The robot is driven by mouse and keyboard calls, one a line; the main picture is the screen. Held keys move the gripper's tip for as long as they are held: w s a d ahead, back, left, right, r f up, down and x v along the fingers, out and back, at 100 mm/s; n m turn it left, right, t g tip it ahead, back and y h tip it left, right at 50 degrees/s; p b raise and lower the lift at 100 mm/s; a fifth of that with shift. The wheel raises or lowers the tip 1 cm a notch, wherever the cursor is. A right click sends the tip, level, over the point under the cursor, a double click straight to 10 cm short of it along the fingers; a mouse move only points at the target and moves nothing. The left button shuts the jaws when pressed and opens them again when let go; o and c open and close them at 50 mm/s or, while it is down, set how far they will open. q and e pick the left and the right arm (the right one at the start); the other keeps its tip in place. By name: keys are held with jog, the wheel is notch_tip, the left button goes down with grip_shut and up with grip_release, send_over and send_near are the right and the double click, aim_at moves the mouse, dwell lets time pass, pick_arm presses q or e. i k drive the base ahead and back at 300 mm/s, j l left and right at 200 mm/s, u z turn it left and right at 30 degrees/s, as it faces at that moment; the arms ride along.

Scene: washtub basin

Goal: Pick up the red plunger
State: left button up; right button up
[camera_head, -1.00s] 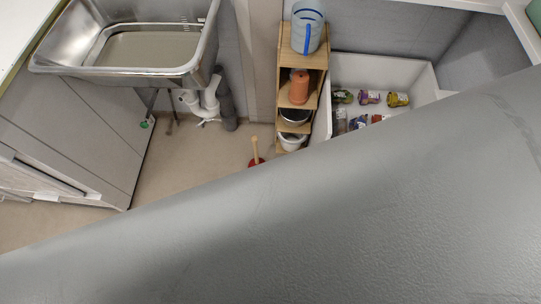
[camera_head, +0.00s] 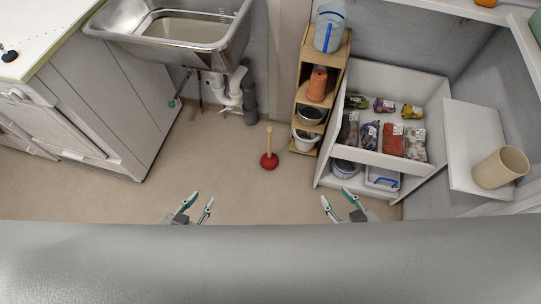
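The red plunger (camera_head: 269,161) stands upright on the beige floor, its wooden handle pointing up, left of the wooden shelf. My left gripper (camera_head: 198,203) is below and left of it in the head view, fingers apart and empty. My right gripper (camera_head: 338,202) is below and right of it, fingers apart and empty. Neither gripper touches the plunger. My own large grey body part covers the bottom of the view and hides the arms behind the grippers.
A steel basin (camera_head: 183,29) with pipes stands at the upper left. A narrow wooden shelf (camera_head: 303,92) holds pots and a water jug. A white cabinet (camera_head: 410,170) with bagged goods is to the right, near a beige cup (camera_head: 499,168). Floor around the plunger is clear.

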aim_at(269, 161)
jog(key=i+j+z, duration=0.1)
jog(key=i+j, duration=0.15)
jog(key=i+j+z, duration=0.15)
jog(key=j, duration=0.2)
jog(key=i+j+z, duration=0.1)
jog(key=i+j, duration=0.15)
jog(key=i+j+z, duration=0.1)
jog(key=j, duration=0.35)
jog(key=i+j+z, duration=0.1)
jog(key=i+j, duration=0.2)
jog(key=j, duration=0.1)
